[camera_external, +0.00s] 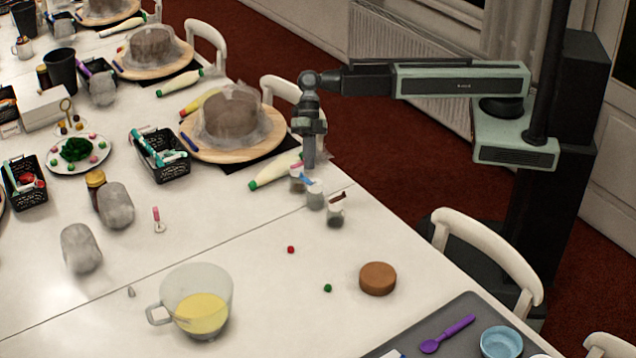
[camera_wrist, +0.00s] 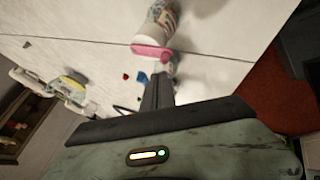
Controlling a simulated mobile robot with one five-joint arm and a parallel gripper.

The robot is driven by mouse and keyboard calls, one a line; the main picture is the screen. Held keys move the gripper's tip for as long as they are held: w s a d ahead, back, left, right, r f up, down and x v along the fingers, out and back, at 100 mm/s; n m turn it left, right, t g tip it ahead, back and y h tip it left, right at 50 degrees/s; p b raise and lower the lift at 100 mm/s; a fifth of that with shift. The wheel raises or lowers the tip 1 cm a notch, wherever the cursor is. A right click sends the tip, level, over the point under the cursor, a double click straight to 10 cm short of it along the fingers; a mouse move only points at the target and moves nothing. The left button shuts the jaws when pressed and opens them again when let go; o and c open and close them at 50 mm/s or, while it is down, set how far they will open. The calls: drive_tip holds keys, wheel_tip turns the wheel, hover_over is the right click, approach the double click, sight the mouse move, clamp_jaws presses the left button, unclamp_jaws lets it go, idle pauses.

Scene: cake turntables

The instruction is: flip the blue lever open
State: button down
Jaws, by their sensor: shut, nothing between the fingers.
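The blue lever (camera_external: 308,181) lies across the top of a small pale jar (camera_external: 315,198), the middle of three small jars in a row at the table's right edge. In the wrist view the blue lever (camera_wrist: 142,77) shows as a small blue patch beside the finger tips. My gripper (camera_external: 309,164) points straight down just behind the jar, close to the pink-topped one. In the wrist view its dark fingers (camera_wrist: 158,85) are together and empty. I cannot tell whether they touch a jar or lever.
A jar with a pink lever (camera_external: 296,168) stands behind, and one with a brown lever (camera_external: 337,198) stands in front. A green-capped piping bag (camera_external: 275,171) lies close by on the left. The table between the jars and the measuring jug (camera_external: 200,285) is mostly clear.

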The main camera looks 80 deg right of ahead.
drive_tip(key=d+f+p+v, duration=0.1)
drive_tip(key=p+v, duration=0.7)
drive_tip(key=v, duration=0.3)
drive_tip(key=shift+d+r, duration=0.2)
drive_tip(key=shift+d, duration=0.15)
drive_tip(key=c, duration=1.8)
unclamp_jaws()
drive_tip(key=shift+s, duration=0.1)
drive_tip(key=o, duration=0.3)
drive_tip(key=shift+f+m, duration=0.1)
drive_tip(key=shift+m, duration=0.3)
drive_tip(key=m+t+h+p, duration=0.1)
drive_tip(key=m+h+p, duration=0.5)
drive_tip(key=m, duration=2.1)
hover_over(306, 178)
drive_tip(key=w, duration=0.2)
drive_tip(key=shift+s+d+r+h+b, duration=0.25)
drive_tip(key=shift+d+h+b, duration=0.15)
drive_tip(key=shift+h, duration=0.2)
wheel_tip(306, 178, down, 8)
drive_tip(key=b, duration=0.8)
drive_tip(key=shift+f, duration=0.1)
